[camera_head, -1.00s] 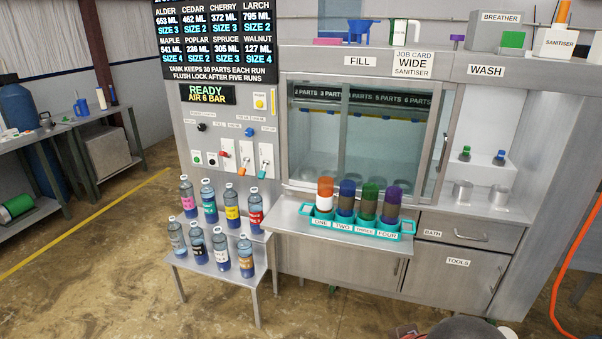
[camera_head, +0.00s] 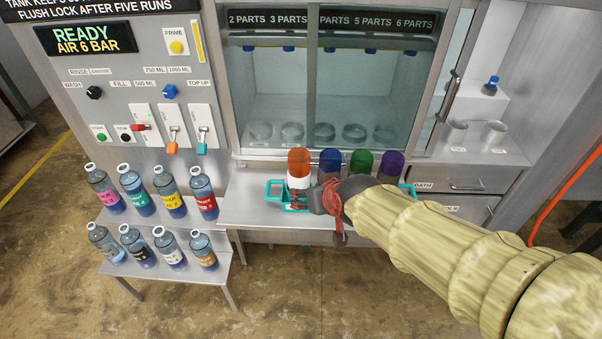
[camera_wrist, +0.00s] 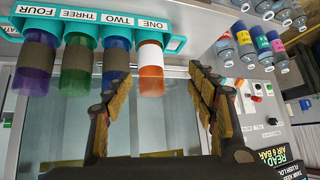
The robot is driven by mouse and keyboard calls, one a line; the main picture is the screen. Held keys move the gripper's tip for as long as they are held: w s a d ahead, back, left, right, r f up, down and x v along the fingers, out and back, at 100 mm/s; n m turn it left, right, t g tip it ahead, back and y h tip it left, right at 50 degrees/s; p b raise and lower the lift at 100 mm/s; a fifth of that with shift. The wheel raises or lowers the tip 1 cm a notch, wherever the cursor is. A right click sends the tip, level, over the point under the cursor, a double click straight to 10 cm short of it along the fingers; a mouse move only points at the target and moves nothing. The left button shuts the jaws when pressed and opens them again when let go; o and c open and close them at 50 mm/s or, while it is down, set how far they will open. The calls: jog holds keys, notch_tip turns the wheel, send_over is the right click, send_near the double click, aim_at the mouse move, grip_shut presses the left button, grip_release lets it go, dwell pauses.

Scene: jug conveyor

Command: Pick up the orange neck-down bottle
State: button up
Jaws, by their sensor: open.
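The orange bottle (camera_head: 299,161) stands neck-down in the leftmost slot of a teal carrier (camera_head: 274,190), with a white band around it. It also shows in the wrist view (camera_wrist: 151,78), which is turned upside down, in the slot marked ONE. My gripper (camera_head: 327,199) is in front of the carrier, close to the orange bottle. In the wrist view my gripper (camera_wrist: 155,72) is open, its fingers apart to either side of the orange bottle in the picture. Whether a finger touches it I cannot tell.
Blue (camera_head: 330,161), green (camera_head: 361,162) and purple (camera_head: 390,165) bottles stand to the right in the same carrier; my arm hides their lower parts. Several labelled bottles (camera_head: 138,193) stand on a stepped stand at left. A glazed cabinet (camera_head: 330,95) rises behind the carrier.

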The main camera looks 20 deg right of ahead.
aim_at(302, 183)
jog(key=w+f+t, duration=0.1)
jog(key=w+f, duration=0.3)
jog(key=w+d+f+t+h, duration=0.1)
jog(key=w+f+t, duration=0.1)
jog(key=w+f, duration=0.2)
jog(key=w+f+m+t, duration=0.1)
jog(key=w+f, duration=0.3)
jog(key=w, duration=0.1)
jog(key=shift+w+d+f+t+h, duration=0.2)
jog(key=shift+d+f+t+h, duration=0.1)
jog(key=shift+h, duration=0.1)
jog(key=shift+x, duration=0.85)
jog(key=x, duration=0.2)
jog(key=b+x, duration=0.1)
jog(key=r+b+x, duration=0.1)
jog(key=x, duration=0.1)
jog(key=shift+w+a, duration=0.1)
jog(key=shift+w, duration=0.45)
jog(key=shift+c, duration=0.7)
jog(key=c, duration=0.7)
